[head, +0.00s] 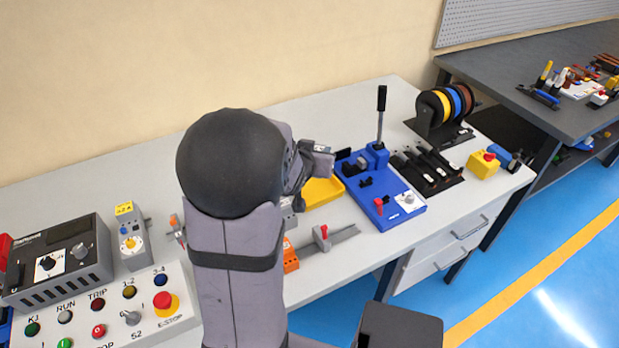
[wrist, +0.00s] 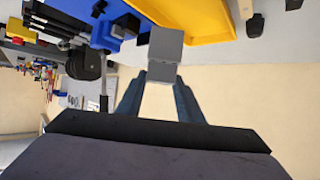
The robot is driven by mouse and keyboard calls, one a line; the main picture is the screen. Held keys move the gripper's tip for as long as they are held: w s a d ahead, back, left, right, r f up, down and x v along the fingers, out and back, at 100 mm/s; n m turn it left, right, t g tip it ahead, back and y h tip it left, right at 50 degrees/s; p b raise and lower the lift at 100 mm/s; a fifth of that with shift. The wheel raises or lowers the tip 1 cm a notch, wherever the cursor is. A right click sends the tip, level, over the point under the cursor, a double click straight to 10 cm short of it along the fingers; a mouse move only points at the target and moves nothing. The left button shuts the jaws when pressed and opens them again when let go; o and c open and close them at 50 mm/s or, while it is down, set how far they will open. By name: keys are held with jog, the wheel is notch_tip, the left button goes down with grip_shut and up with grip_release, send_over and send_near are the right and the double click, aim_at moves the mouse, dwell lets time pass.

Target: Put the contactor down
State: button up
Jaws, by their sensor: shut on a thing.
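My gripper (wrist: 160,88) is shut on a grey block, the contactor (wrist: 166,44), which sits at the fingertips in the wrist view. In the head view my arm hides much of the scene, and the gripper's end (head: 312,160) with a small grey part shows beside the yellow tray (head: 323,192). The tray also shows in the wrist view (wrist: 215,36), close to the held block. I cannot tell whether the block touches the tray or the bench.
The blue bender (head: 403,215) with its upright black lever stands just right of the tray. A wire spool rack (head: 446,108) and yellow switch box (head: 482,165) are farther right. A control panel (head: 105,308) and grey power unit (head: 60,262) are left. The bench behind is clear.

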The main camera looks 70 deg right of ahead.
jog(key=shift+f, duration=4.45)
jog(key=shift+f, duration=0.1)
jog(key=shift+f+b, duration=0.15)
jog(key=shift+b, duration=0.2)
jog(key=o, duration=1.3)
